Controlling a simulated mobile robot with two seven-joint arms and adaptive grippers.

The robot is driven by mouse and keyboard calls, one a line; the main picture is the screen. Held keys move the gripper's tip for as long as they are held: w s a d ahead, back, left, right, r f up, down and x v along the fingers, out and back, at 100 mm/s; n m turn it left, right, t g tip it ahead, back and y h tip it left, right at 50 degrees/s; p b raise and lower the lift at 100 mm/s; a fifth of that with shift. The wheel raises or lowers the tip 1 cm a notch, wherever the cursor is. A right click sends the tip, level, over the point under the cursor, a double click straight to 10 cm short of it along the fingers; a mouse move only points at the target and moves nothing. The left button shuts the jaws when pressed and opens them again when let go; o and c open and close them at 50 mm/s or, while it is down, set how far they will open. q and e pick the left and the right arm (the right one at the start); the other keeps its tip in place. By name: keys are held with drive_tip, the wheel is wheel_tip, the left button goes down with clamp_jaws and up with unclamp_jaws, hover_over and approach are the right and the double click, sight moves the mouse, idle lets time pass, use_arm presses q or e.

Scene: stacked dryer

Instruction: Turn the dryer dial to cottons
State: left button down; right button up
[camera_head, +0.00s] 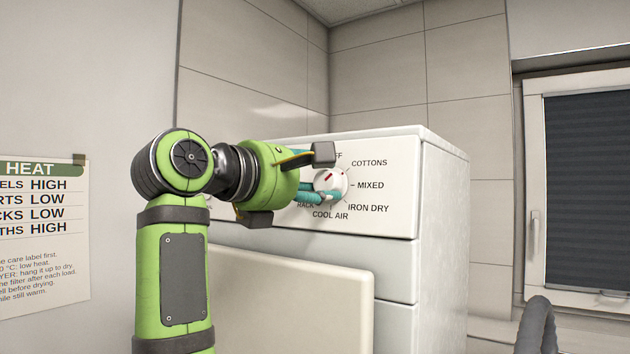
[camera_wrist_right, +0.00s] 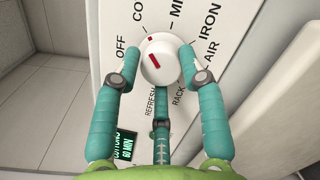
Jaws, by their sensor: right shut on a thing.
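The white dryer dial (camera_head: 331,181) is on the upper dryer's front panel, ringed by labels including COTTONS (camera_head: 369,162). My right gripper (camera_wrist_right: 159,62) is shut on the dial, with teal fingers on its left and right sides in the right wrist view and a third finger below. The red bar on the dial (camera_wrist_right: 156,59) points up-left in that view, roughly between OFF and the partly cropped CO label. A small red mark shows at its rim near CO. A green-lit display (camera_wrist_right: 125,146), partly behind a finger, appears to read COTTONS, 60 MIN. My left gripper is not in view.
The white dryer body (camera_head: 440,230) stands against a tiled corner. A pale panel (camera_head: 290,310) stands in front, below my right gripper. A heat chart (camera_head: 42,225) hangs on the left wall. A dark-blinded window (camera_head: 590,190) and an unclear grey curved object (camera_head: 540,325) are at the right.

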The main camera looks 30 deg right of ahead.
drive_tip(key=shift+s+r, duration=0.1)
drive_tip(key=shift+r, duration=0.1)
drive_tip(key=o, duration=0.9)
drive_tip(key=shift+o, duration=1.1)
drive_tip(key=shift+d, duration=0.1)
drive_tip(key=shift+s+f, duration=0.1)
drive_tip(key=shift+a, duration=0.45)
drive_tip(key=v, duration=1.1)
drive_tip(key=shift+s, duration=0.15)
